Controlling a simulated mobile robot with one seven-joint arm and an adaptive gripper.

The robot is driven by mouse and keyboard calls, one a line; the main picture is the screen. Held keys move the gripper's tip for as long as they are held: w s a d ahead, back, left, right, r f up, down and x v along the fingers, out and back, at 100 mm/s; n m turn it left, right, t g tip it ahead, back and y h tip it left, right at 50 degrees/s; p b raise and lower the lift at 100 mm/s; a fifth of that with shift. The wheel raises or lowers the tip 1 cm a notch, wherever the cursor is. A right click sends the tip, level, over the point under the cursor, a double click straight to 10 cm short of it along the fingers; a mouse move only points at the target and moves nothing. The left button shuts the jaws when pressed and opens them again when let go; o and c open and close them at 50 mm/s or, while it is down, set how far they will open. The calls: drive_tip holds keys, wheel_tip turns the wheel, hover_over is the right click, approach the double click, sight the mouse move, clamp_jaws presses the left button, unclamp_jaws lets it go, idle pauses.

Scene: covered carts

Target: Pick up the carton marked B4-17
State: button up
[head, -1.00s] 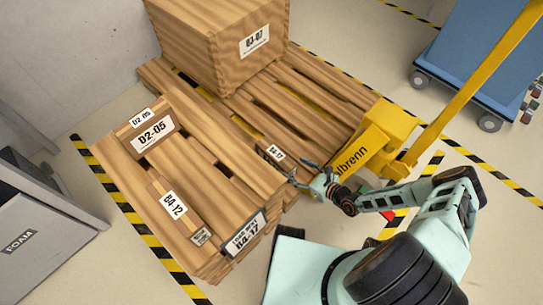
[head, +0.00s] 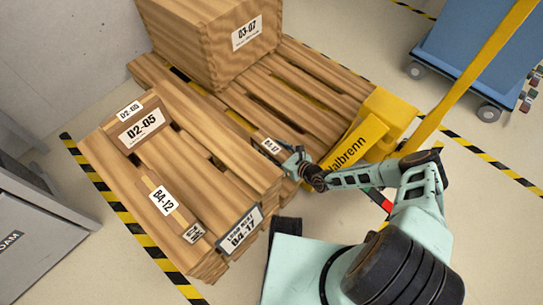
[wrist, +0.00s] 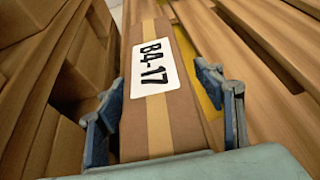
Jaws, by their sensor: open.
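The carton marked B4-17 (head: 267,141) is a narrow brown box on the wooden pallet, beside the stack of boards; my gripper hides part of it in the head view. In the wrist view the carton (wrist: 181,122) has a tan tape strip and a white B4-17 label, and lies lengthwise between my fingers. My gripper (head: 291,159) is at the near end of the carton. In the wrist view my gripper (wrist: 158,80) is open, with one blue finger on each side of the carton and a gap at the right finger.
A placard also reading B4-17 (head: 240,230) is on the stack's front. Cartons D2-05 (head: 141,127) and B4-12 (head: 163,199) lie on the stack. A large wooden crate (head: 222,50) stands behind. A yellow pallet jack (head: 385,120) is to the right, with a blue cart (head: 470,60) beyond.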

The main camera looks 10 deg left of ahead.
drive_tip(key=shift+w+a, duration=0.1)
drive_tip(key=shift+w, duration=0.05)
drive_tip(key=shift+c, duration=0.3)
clamp_jaws()
